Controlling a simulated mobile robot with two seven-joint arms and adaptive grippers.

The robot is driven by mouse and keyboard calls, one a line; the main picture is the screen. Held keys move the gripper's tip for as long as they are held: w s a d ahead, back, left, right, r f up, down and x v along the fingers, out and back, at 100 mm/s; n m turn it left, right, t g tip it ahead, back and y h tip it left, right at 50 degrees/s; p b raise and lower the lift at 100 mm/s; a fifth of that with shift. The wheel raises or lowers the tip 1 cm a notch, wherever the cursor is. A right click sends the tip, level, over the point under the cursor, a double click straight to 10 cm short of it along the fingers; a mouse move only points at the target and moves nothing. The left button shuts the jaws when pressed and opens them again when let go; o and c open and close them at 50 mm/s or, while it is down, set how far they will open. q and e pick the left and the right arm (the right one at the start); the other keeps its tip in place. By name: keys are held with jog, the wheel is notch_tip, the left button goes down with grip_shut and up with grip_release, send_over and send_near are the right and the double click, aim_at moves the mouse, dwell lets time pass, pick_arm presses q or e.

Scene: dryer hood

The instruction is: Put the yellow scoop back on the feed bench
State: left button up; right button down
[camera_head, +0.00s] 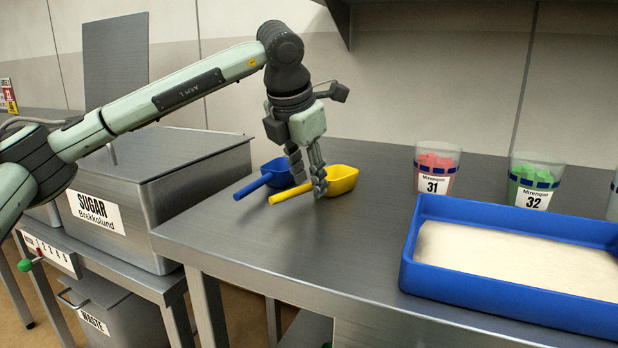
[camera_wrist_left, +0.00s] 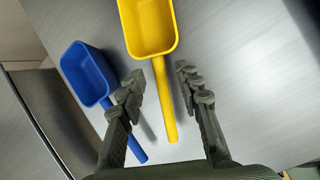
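The yellow scoop (camera_head: 343,180) appears to rest on the grey metal bench (camera_head: 240,235), beside the blue scoop (camera_head: 277,173). My left gripper (camera_head: 311,185) points down over the yellow scoop's handle. In the left wrist view, the yellow scoop (camera_wrist_left: 150,25) has its handle between the spread fingers of my left gripper (camera_wrist_left: 160,72), with gaps on both sides. The blue scoop (camera_wrist_left: 88,73) lies to the left, partly behind the left finger. My left gripper is open and holds nothing. My right gripper is not in view.
A blue tray (camera_head: 415,240) of pale powder stands on the right of the bench. Behind it are cups with red (camera_head: 437,168) and green (camera_head: 533,182) contents. A lidded sugar bin (camera_head: 165,215) stands left. The bench front centre is clear.

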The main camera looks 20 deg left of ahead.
pick_arm(q)
jog(key=v, duration=1.1)
jog(key=shift+r, duration=0.3)
jog(key=shift+s, duration=0.2)
